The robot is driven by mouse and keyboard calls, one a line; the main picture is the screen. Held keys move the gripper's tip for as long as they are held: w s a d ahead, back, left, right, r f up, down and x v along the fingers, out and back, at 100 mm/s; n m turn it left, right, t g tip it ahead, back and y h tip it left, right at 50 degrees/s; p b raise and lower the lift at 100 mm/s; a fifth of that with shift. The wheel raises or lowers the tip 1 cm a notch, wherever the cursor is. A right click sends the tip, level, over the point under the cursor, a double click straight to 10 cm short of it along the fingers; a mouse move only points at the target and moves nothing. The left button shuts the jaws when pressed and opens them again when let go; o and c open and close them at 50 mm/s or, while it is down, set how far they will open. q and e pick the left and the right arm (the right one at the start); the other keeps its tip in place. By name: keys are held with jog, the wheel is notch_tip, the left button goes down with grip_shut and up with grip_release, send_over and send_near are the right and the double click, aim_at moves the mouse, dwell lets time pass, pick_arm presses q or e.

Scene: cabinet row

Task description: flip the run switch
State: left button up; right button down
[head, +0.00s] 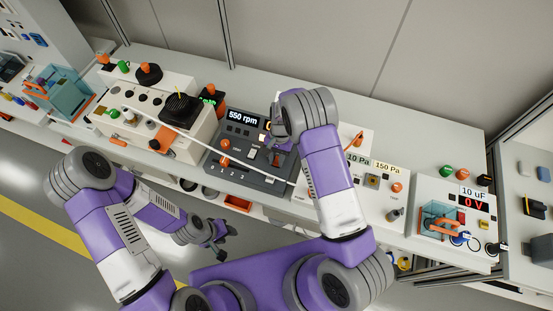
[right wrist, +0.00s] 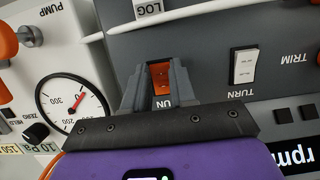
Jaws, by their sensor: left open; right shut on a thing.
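The run switch (right wrist: 160,76) is an orange-red rocker on the dark grey panel (right wrist: 205,45); a partly hidden label lies beside it. In the right wrist view my right gripper (right wrist: 159,66) has one finger on each side of the rocker and is shut on it. In the head view my right gripper (head: 272,136) is over the rpm console (head: 262,180), whose display reads 550 rpm; the gripper partly hides the switch area. My left gripper (head: 217,243) is open and empty, low in front of the bench.
A white TURN rocker (right wrist: 243,66) sits close beside the switch. A pressure gauge (right wrist: 75,103) is on the neighbouring white unit. In the head view, an orange-knobbed lever (head: 225,145) stands left of my right gripper, and a capacitor unit (head: 452,215) is at right.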

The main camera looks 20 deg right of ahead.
jog(key=c, duration=0.9)
grip_release()
jog(key=v, duration=0.7)
jog(key=shift+r, duration=0.3)
jog(key=shift+f, duration=0.1)
